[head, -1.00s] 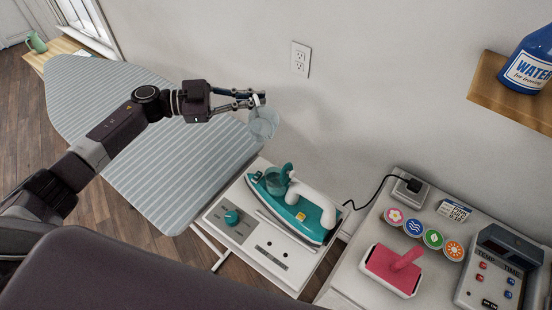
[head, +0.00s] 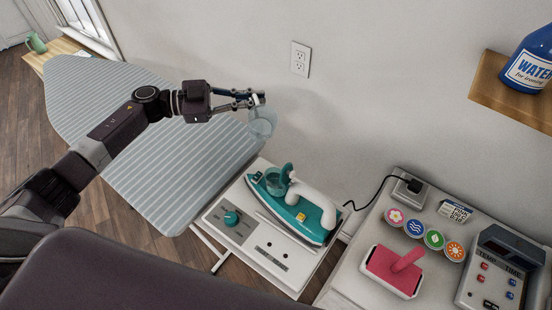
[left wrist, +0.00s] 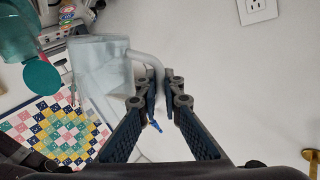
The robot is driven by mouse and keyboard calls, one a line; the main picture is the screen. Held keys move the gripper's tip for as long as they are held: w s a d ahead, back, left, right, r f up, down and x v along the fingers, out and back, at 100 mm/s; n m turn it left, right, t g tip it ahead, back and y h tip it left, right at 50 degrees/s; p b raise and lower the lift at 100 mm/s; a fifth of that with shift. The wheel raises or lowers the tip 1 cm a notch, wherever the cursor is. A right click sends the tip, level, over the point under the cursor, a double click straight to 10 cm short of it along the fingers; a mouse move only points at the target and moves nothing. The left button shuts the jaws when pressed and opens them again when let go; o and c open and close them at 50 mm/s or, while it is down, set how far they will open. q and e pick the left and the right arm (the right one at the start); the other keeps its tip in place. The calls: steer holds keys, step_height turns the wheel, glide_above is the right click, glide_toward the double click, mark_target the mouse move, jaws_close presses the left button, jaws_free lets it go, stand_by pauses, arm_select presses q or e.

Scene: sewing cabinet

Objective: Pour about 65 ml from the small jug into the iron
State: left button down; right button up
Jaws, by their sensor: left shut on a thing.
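The small jug (head: 263,122) is clear and see-through. My left gripper (head: 257,99) is shut on its handle and holds it in the air, above and left of the iron. The jug also shows in the left wrist view (left wrist: 101,62), its handle between the fingers (left wrist: 155,103); I cannot make out its water level. The teal iron (head: 300,218) with a white handle rests on a white stand. A teal reservoir and a round teal flap, apparently raised, show at its left end; part of the iron shows in the left wrist view (left wrist: 17,38). My right gripper is out of view.
A striped ironing board (head: 150,150) lies under my left arm. The white stand (head: 225,240) has a teal knob. A water bottle (head: 530,62) stands on a wall shelf.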

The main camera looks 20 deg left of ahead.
arm_select(q)
steer(key=w+a+f+n+h+b, duration=0.1)
steer(key=w+a+f+n+b, duration=0.1)
steer(key=w+f+n+b, duration=0.1)
steer(key=shift+f+n+b, duration=0.8)
steer(key=shift+f+b, duration=0.35)
steer(key=shift+b, duration=0.1)
